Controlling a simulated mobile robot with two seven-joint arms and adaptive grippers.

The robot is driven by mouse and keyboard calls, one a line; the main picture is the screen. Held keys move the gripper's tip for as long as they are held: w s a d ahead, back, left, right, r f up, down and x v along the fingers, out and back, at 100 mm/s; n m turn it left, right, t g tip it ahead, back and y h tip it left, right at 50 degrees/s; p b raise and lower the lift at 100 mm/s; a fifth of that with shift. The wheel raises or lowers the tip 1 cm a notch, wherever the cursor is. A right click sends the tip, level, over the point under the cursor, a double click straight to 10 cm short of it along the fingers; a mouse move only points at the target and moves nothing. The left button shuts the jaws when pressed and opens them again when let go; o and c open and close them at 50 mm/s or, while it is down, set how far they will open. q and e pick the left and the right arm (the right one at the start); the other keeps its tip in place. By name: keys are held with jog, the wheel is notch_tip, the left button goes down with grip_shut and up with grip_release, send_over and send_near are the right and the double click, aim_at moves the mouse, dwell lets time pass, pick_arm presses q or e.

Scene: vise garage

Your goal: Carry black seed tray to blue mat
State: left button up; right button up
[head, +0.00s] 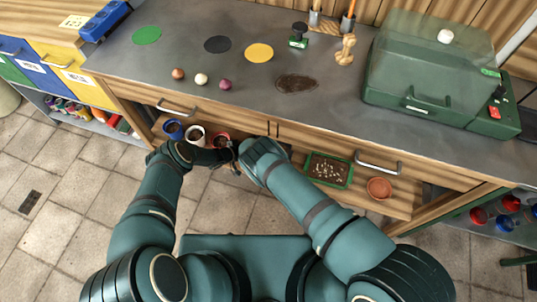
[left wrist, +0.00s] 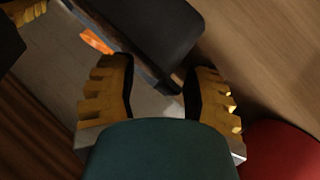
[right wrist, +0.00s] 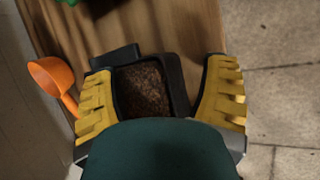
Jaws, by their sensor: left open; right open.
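The black seed tray (right wrist: 142,88), filled with brown soil, lies between the spread yellow fingers of my right gripper (right wrist: 160,100) in the right wrist view. My right gripper is open around its near end; contact is unclear. In the left wrist view, the dark tray (left wrist: 155,40) reaches toward the gap of my open left gripper (left wrist: 160,95). In the head view, my arms hide the tray, and both hands meet low at the shelf front.
The wooden shelf holds a blue pot (head: 173,129), a white pot (head: 194,135), a green seed tray (head: 329,169) and a terracotta pot (head: 379,188). An orange scoop (right wrist: 55,82) lies beside the black tray.

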pick_arm(q)
grip_shut()
pick_arm(e)
jog(key=c, duration=1)
grip_shut()
pick_arm(q)
jog(key=shift+s, duration=0.1)
pick_arm(e)
jog(key=shift+w+r, duration=0.1)
jog(key=shift+r, duration=0.05)
